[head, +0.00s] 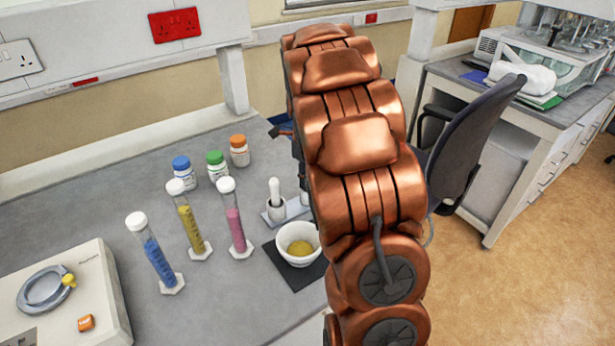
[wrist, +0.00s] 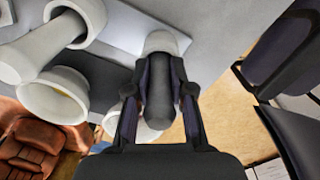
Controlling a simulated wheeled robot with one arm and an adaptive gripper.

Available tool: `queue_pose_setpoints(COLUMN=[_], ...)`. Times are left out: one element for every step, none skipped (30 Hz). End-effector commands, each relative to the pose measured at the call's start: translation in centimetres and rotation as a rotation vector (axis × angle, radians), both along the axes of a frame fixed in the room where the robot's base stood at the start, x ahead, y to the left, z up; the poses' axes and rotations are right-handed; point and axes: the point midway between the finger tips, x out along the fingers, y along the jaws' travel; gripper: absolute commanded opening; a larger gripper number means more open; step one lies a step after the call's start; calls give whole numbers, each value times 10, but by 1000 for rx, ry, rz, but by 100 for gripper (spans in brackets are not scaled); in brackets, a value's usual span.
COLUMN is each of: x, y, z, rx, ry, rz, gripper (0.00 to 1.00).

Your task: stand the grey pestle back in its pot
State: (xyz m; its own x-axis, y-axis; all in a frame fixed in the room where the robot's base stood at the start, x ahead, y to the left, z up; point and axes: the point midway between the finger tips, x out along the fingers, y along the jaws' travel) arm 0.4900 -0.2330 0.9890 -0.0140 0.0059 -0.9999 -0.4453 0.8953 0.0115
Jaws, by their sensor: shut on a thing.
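The grey pestle (wrist: 160,90) is dark and rounded, held between the two fingers of my gripper (wrist: 160,74) in the wrist view. A white pot (wrist: 165,41) lies just beyond its far end, in line with it, on a pale plate (wrist: 128,24). I cannot tell whether the pestle's end is inside the pot or only in front of it. In the head view my copper arm hides the gripper, the grey pestle and this pot.
A white pestle (head: 274,189) stands in another pot (head: 275,211), close by. A white mortar (head: 298,258) with yellow powder sits on a black mat (head: 290,279). Tubes of blue, yellow and pink powder (head: 235,224) and capped bottles (head: 239,154) stand left. The front bench is clear.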

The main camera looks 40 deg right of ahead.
Motion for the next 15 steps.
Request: queue_pose_setpoints(x=[0, 0, 0, 0, 0, 0, 0, 0, 0, 0, 0, 0, 0, 0, 0], y=[0, 0, 0, 0, 0, 0, 0, 0, 0, 0, 0, 0, 0, 0, 0], z=[0, 0, 0, 0, 0, 0, 0, 0, 0, 0, 0, 0, 0, 0, 0], rx=[0, 0, 0, 0, 0, 0, 0, 0, 0, 0, 0, -1, 0, 0, 0], ry=[0, 0, 0, 0, 0, 0, 0, 0, 0, 0, 0, 0, 0, 0, 1], rz=[0, 0, 0, 0, 0, 0, 0, 0, 0, 0, 0, 0, 0, 0, 0], gripper=[0, 0, 0, 0, 0, 0, 0, 0, 23, 26, 29, 34, 37, 40, 44])
